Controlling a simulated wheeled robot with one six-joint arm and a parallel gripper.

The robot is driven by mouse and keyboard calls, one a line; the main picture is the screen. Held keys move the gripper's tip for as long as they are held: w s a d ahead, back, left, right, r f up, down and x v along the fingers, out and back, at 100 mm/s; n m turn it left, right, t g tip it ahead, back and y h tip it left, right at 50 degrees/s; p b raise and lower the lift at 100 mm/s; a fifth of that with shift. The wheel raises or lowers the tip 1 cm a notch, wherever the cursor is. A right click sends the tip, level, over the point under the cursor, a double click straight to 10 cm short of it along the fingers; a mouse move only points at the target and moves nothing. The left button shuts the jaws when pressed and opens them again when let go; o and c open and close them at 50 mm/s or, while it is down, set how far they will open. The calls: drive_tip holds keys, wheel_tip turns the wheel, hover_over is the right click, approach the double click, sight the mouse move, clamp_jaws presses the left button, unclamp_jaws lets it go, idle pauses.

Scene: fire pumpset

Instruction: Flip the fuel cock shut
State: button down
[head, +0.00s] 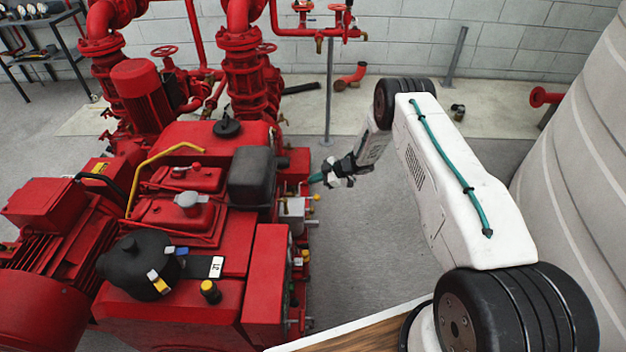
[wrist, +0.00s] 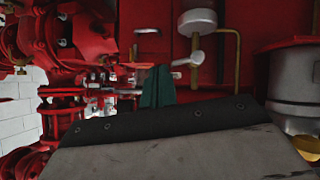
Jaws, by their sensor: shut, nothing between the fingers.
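My gripper (head: 316,178) is shut and empty, its teal fingertips pointing left at the right side of the red engine (head: 190,205). The closed teal fingers (wrist: 157,86) also show in the wrist view, above my dark gripper body. Just right of them in that view is a small pale lever-like fitting (wrist: 188,61), beside a brass-coloured pipe (wrist: 236,60). It may be the fuel cock, but I cannot be sure. I cannot tell whether the fingers touch it. In the head view, small brass-yellow fittings (head: 316,197) stick out from the engine's side below my gripper.
A metal filter-like bowl (wrist: 294,92) stands at the right in the wrist view. Red pipes and valves (head: 240,60) rise behind the engine. A large pale tank (head: 580,150) stands at the right. Grey floor (head: 370,255) lies open between engine and my arm.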

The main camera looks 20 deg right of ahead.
drive_tip(key=shift+s+a+f, duration=0.2)
drive_tip(key=shift+s+f, duration=0.05)
drive_tip(key=shift+s, duration=0.35)
drive_tip(key=w+v, duration=0.1)
drive_tip(key=v, duration=1.3)
drive_tip(key=shift+w+d, duration=0.3)
drive_tip(key=shift+w, duration=0.05)
